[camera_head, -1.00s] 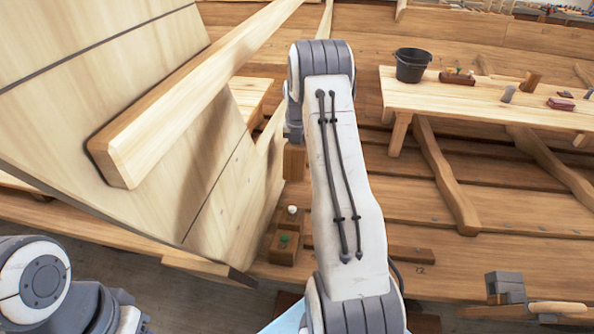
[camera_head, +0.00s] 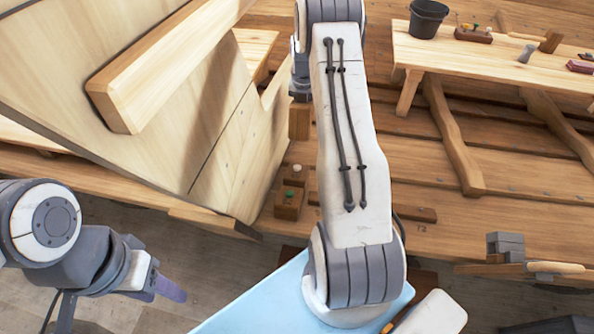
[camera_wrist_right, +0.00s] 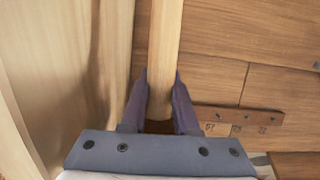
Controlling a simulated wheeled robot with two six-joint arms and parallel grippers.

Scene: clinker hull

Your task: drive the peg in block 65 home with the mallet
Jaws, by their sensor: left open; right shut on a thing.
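My right arm crosses the middle of the head view, with its gripper mostly hidden behind it. In the right wrist view my right gripper (camera_wrist_right: 160,95) is shut on a light wooden handle (camera_wrist_right: 165,45), which looks like the mallet's. A brown wooden block end (camera_head: 299,122), perhaps the mallet head, shows below the wrist in the head view. Below it, low wooden blocks (camera_head: 288,208) carry a white-topped peg (camera_head: 296,169) and a green-topped peg (camera_head: 290,193). I cannot read 65 on them. My left gripper (camera_head: 170,289) is open and empty at lower left.
A large pale planked panel (camera_head: 225,150) with a thick beam (camera_head: 160,65) rises left of the right arm. A bench (camera_head: 450,65) at upper right holds a black bucket (camera_head: 428,18) and small tools. A brown strip (camera_wrist_right: 240,120) lies right of the handle.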

